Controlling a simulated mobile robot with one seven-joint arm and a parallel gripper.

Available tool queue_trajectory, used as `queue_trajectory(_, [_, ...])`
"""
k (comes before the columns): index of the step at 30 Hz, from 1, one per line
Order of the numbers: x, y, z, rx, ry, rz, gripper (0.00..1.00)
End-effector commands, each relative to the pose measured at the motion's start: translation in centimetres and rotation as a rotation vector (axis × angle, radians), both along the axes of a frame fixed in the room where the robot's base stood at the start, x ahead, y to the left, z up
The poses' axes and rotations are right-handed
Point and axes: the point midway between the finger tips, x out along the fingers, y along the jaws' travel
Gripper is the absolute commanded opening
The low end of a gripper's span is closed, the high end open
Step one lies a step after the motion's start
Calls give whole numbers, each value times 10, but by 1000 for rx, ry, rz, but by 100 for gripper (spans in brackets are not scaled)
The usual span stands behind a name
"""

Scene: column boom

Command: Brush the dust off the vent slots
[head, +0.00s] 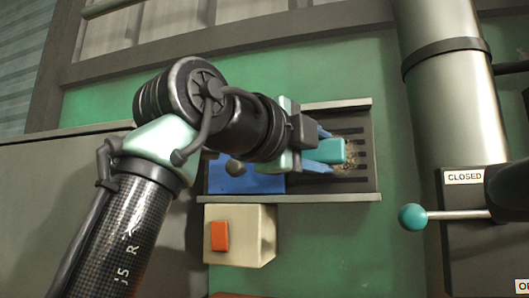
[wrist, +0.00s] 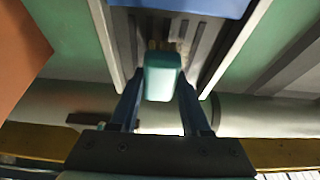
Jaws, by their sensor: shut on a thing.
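My gripper (head: 326,150) is shut on a teal brush (head: 331,151), its blue fingers on either side of the handle. In the wrist view, my gripper (wrist: 162,95) holds the brush (wrist: 162,78) between both fingers, with tan bristles beyond it pointing at the slots. The vent slots (head: 358,136) are dark grooves in a grey panel between two pale rails. Speckled tan dust (head: 350,168) lies on the slots beside the brush. I cannot tell whether the bristles touch the panel. My gripper hides part of the vent.
A blue plate (head: 245,178) lies over the left part of the vent, between the rails. A cream box with an orange button (head: 220,236) sits below. At right are a thick pipe (head: 450,90), a lever with a teal knob (head: 412,217) and a "CLOSED" label (head: 464,177).

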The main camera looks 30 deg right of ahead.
Motion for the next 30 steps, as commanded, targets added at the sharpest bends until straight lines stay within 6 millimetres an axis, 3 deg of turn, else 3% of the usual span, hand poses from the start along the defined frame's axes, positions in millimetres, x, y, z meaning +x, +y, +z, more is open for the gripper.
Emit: queue_trajectory(30, [9,-10,1,0,1,0,2])
